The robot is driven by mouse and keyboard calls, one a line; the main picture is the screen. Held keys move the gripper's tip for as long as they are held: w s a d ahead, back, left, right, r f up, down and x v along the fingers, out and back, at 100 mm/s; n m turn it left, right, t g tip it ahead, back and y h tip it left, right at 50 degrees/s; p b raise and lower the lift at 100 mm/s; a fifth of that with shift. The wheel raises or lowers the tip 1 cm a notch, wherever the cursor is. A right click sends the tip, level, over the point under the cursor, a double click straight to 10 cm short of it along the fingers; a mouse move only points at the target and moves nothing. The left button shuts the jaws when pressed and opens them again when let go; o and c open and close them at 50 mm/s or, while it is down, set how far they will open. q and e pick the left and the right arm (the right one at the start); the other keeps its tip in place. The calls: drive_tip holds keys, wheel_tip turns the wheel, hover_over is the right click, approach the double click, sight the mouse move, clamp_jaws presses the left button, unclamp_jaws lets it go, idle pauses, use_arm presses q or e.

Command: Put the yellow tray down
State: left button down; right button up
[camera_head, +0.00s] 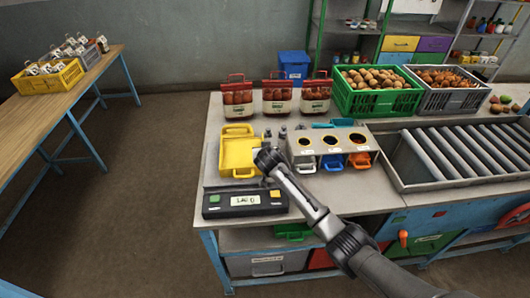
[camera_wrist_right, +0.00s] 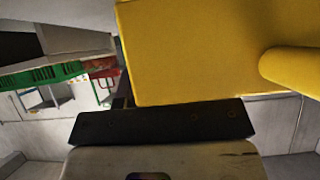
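The yellow tray (camera_head: 239,152) is at the left end of the workbench, over the scale's plate, with its handles at the far and near ends. I cannot tell whether it rests on the plate or hangs just above it. My right gripper (camera_head: 264,158) is at the tray's right edge. In the right wrist view the tray (camera_wrist_right: 195,50) fills the upper right, close to one dark finger of the right gripper (camera_wrist_right: 165,122). The other finger is hidden, so the grip is unclear. My left gripper is not in view.
The scale's display (camera_head: 245,200) is in front of the tray. A grey holder with coloured bins (camera_head: 330,140) stands to the right. Red-topped sacks (camera_head: 238,97) stand behind. A green crate (camera_head: 375,100) and rollers (camera_head: 460,155) are further right. A wooden table (camera_head: 50,110) is at left.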

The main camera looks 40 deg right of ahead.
drive_tip(key=shift+s+a+r, duration=0.15)
drive_tip(key=shift+s+r, duration=0.05)
drive_tip(key=shift+r, duration=0.15)
drive_tip(key=p+v, duration=0.2)
drive_tip(key=v, duration=0.9)
drive_tip(key=s+a+f+n+g+y, duration=0.1)
drive_tip(key=s+a+f+n+y, duration=0.1)
drive_tip(key=s+a+f, duration=0.45)
drive_tip(key=s+a+f+n+g+y, duration=0.1)
drive_tip(key=s+a+f+n+g, duration=0.15)
drive_tip(key=s+f, duration=0.7)
drive_tip(key=s+a+n+g+y, duration=0.1)
drive_tip(key=s+a+n, duration=0.1)
drive_tip(key=s, duration=1)
drive_tip(key=s+a+n+g+y, duration=0.1)
drive_tip(key=s+a, duration=0.4)
drive_tip(key=s, duration=0.7)
drive_tip(key=shift+a+r+n+y, duration=0.2)
drive_tip(key=shift+a+n+y, duration=0.05)
drive_tip(key=shift+n+y, duration=0.35)
drive_tip(key=shift+s, duration=0.1)
